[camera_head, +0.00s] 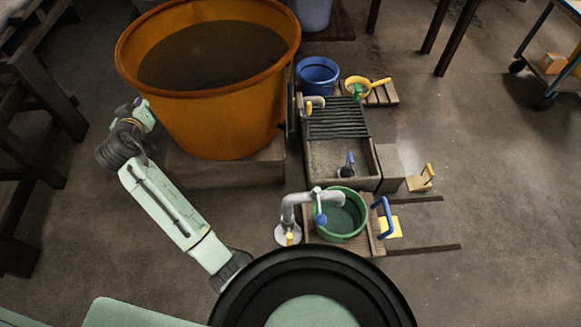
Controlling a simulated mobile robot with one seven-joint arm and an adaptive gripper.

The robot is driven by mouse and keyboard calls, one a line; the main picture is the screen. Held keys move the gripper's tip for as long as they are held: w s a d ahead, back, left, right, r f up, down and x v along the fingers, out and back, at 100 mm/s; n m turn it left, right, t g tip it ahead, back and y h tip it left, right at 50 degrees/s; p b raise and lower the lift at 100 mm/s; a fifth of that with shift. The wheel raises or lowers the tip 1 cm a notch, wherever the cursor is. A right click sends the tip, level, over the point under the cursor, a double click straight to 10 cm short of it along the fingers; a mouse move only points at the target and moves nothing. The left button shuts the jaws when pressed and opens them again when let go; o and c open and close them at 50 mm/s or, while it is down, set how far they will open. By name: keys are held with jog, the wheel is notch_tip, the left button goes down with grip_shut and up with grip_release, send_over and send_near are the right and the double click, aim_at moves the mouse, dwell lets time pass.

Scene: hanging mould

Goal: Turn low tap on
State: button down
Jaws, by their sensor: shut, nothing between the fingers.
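A grey bent standpipe tap (289,211) rises from a round pale base, and its spout reaches over a green bucket (341,236). A blue part (320,208) hangs at its spout end, and a small yellow part (289,238) sits low at its base. A second, shorter grey tap (316,101) with a yellow part stands by the grated sink. I cannot tell which is the low tap, or whether either is on. My arm reaches up and left beside the orange tub. Its gripper end does not show.
The big orange tub (207,130) of dark liquid stands on a block. The sink (350,184) holds a small dark cup. A blue bucket (317,76) and yellow scoop (357,84) are behind. A blue bent handle (384,214) stands right of the green bucket.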

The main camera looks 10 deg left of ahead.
jog(key=s+d+f+m+g+h+p, duration=0.1)
jog(key=d+f+h, duration=0.4)
jog(key=d+f, duration=0.3)
jog(key=s+d+f+m+g+h+p, duration=0.15)
jog(key=d+f+h, duration=0.35)
jog(key=f, duration=0.6)
jog(key=s+d+f+m+g+h+p, duration=0.1)
jog(key=s+d+h, duration=0.4)
jog(key=d, duration=0.5)
jog(key=s+d+f+g+h+p, duration=0.1)
jog(key=s+d+f+h, duration=0.3)
jog(key=d, duration=0.7)
jog(key=shift+s+d+m+h, duration=0.15)
jog(key=shift+s+m+h, duration=0.2)
jog(key=shift+s+h, duration=0.3)
jog(key=shift+w+d+g, duration=0.1)
jog(key=shift+g, duration=0.15)
